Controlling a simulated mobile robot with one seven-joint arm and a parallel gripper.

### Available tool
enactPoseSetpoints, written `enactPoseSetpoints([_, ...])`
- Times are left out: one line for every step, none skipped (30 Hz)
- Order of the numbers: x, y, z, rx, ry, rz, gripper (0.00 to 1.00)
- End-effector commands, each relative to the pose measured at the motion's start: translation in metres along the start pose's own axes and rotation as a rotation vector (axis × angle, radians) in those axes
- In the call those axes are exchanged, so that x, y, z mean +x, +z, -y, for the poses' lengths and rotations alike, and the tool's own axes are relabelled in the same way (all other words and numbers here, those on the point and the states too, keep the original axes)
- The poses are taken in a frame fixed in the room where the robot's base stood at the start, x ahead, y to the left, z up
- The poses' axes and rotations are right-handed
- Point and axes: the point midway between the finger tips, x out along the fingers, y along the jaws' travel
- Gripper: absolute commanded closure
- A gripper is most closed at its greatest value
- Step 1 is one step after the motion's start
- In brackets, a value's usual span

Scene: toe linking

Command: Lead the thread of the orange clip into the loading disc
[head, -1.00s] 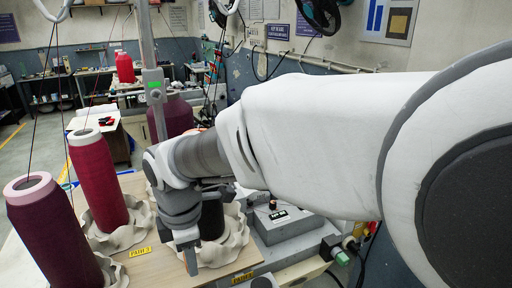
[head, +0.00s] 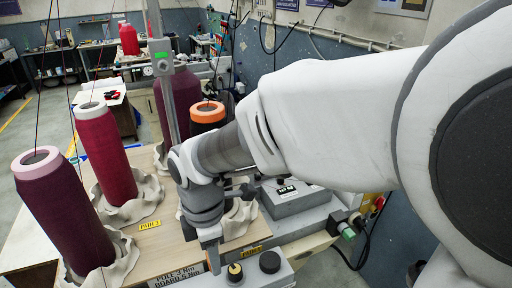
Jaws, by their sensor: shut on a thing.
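My gripper (head: 212,262) points down near the table's front edge, with its fingers together beside the grey control box. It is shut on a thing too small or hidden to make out. I cannot pick out the orange clip. A dark cone with an orange top ring (head: 207,108) stands behind my wrist, its lower part hidden by the arm. I cannot tell the loading disc for certain.
A pink-topped maroon cone (head: 62,210) and a white-topped red cone (head: 105,150) stand left in pale crumpled holders. A grey post (head: 163,70) rises behind my wrist. A grey box (head: 293,198) stands to the right.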

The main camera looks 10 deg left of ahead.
Motion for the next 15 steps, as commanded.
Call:
enactPoseSetpoints([0.0,0.007,0.0,0.006,0.0,0.0,1.0])
enactPoseSetpoints([0.0,0.011,0.0,0.005,0.0,0.0,1.0])
enactPoseSetpoints([-0.001,0.016,0.0,0.005,0.001,0.0,1.0])
enactPoseSetpoints([-0.001,0.019,0.0,0.006,0.001,0.0,1.0])
enactPoseSetpoints([-0.001,0.023,0.0,0.005,0.002,-0.001,1.0])
enactPoseSetpoints([-0.001,0.028,0.0,0.005,0.002,-0.001,1.0])
enactPoseSetpoints([-0.001,0.031,0.0,0.005,0.002,-0.001,1.0])
enactPoseSetpoints([-0.001,0.035,0.0,0.005,0.002,-0.001,1.0])
enactPoseSetpoints([-0.001,0.04,0.0,0.005,0.002,-0.001,1.0])
enactPoseSetpoints([-0.001,0.043,0.0,0.005,0.002,-0.001,1.0])
enactPoseSetpoints([-0.001,0.047,0.0,0.004,0.002,-0.001,1.0])
enactPoseSetpoints([0.0,0.052,0.0,0.005,0.002,-0.001,1.0])
enactPoseSetpoints([0.0,0.055,0.0,0.004,0.002,-0.001,1.0])
enactPoseSetpoints([0.0,0.059,0.0,0.004,0.002,-0.001,1.0])
enactPoseSetpoints([0.0,0.064,0.0,0.005,0.002,-0.001,1.0])
